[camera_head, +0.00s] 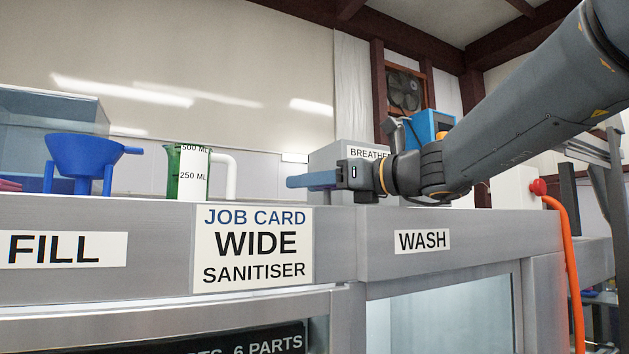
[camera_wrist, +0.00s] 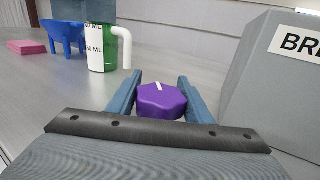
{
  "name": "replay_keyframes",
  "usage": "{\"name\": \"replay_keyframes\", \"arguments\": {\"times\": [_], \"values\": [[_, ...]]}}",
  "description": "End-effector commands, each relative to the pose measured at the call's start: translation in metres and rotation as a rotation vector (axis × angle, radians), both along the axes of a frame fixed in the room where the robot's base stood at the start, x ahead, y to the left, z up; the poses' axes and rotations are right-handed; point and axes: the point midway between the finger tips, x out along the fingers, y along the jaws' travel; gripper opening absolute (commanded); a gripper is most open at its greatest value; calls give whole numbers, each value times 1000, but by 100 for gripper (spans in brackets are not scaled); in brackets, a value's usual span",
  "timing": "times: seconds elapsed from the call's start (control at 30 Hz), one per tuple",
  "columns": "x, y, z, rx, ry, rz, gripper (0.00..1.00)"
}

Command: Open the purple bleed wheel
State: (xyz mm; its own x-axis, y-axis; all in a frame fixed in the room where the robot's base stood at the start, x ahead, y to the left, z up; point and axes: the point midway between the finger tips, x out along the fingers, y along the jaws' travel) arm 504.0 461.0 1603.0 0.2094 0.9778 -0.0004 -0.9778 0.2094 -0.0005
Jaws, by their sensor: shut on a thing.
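The purple bleed wheel (camera_wrist: 160,102) shows in the wrist view between the two blue fingers of my gripper (camera_wrist: 161,96). In the head view my gripper (camera_head: 298,182) reaches left over the bench top, in front of the grey box lettered BREATHER (camera_head: 350,157).
A green jug (camera_head: 174,172) with a white handle and a blue funnel stand (camera_head: 84,160) stand to the left; a pink block (camera_wrist: 27,47) lies beyond. The breather box (camera_wrist: 280,85) is close on my gripper's right. A job card (camera_head: 252,248) reads WIDE SANITISER. An orange hose (camera_head: 570,270) hangs at right.

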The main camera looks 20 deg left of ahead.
Motion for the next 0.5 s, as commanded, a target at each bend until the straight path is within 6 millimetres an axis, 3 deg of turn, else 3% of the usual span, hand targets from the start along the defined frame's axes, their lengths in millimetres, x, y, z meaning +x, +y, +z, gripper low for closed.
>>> {"name": "replay_keyframes", "arguments": {"times": [0.5], "values": [[-9, 1, 3, 4, -3, 245, 24]]}}
